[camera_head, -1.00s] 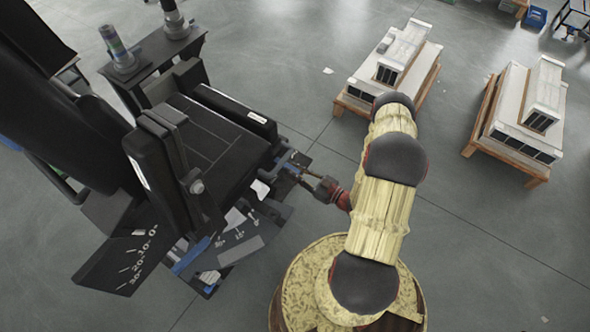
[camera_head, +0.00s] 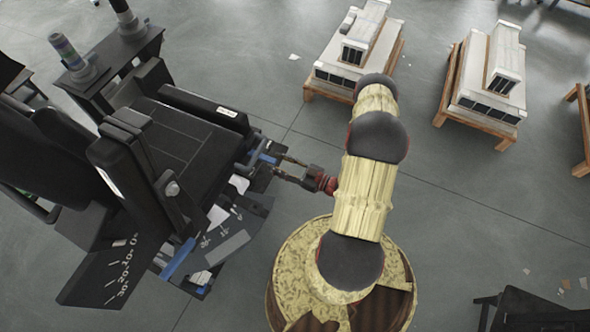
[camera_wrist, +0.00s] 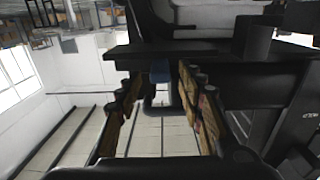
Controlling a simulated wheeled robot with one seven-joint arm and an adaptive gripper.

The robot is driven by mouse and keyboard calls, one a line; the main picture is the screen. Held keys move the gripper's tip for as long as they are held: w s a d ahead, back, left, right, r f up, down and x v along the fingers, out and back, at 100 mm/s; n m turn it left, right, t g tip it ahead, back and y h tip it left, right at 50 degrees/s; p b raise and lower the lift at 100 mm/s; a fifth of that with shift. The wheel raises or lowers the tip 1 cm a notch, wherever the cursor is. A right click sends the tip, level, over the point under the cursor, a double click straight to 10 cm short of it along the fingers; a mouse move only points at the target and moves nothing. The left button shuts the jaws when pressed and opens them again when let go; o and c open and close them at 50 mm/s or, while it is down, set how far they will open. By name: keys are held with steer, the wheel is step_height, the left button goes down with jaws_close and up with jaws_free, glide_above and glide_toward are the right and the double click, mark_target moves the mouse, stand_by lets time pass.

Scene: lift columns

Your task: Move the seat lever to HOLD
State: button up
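The black seat (camera_head: 182,140) stands at the left in the head view. A blue part (camera_head: 264,156) shows at its front edge, close to my fingertips. In the wrist view a blue-grey piece (camera_wrist: 160,74) with a dark U-shaped bar under it sits ahead, between my fingers; it may be the seat lever, but I cannot tell for sure. My gripper (camera_head: 279,164) is open, its two fingers apart on either side of that piece in the wrist view (camera_wrist: 160,92). I see no clear contact. No HOLD mark is readable.
A dark side plate (camera_head: 108,270) with a printed number scale and a lower panel (camera_head: 225,228) with white marks adjoin the seat. A black stand (camera_head: 115,65) is behind it. Two loaded pallets (camera_head: 350,50) (camera_head: 485,85) stand at the back.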

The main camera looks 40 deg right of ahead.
steer(key=v, duration=0.9)
steer(key=shift+c, duration=0.5)
steer(key=shift+w+a+f+b, duration=0.1)
steer(key=shift+f+b, duration=0.2)
steer(key=shift+c, duration=0.5)
steer(key=shift+n+y, duration=0.4)
steer(key=shift+n, duration=0.4)
steer(key=d+b, duration=0.1)
steer(key=w+d+f+b, duration=0.2)
steer(key=shift+d+f, duration=0.1)
steer(key=shift+d, duration=0.2)
steer(key=c, duration=0.4)
steer(key=d+m+b, duration=0.1)
steer(key=d+m, duration=0.1)
steer(key=w+d+m+g+y+b, duration=0.1)
steer(key=m, duration=0.1)
steer(key=w+d+r+m+y+b, duration=0.1)
steer(key=d+m, duration=0.1)
steer(key=shift+w+d+g, duration=0.25)
steer(key=shift+d+g, duration=0.05)
steer(key=shift+d, duration=0.05)
jaws_close()
steer(key=w+a+r+m+y+b, duration=0.1)
steer(key=w+a+m+b, duration=0.3)
steer(key=w+a+m, duration=0.2)
steer(key=shift+w+a+m+g+b, duration=0.25)
steer(key=shift+a+m, duration=1.1)
steer(key=shift+m, duration=1.05)
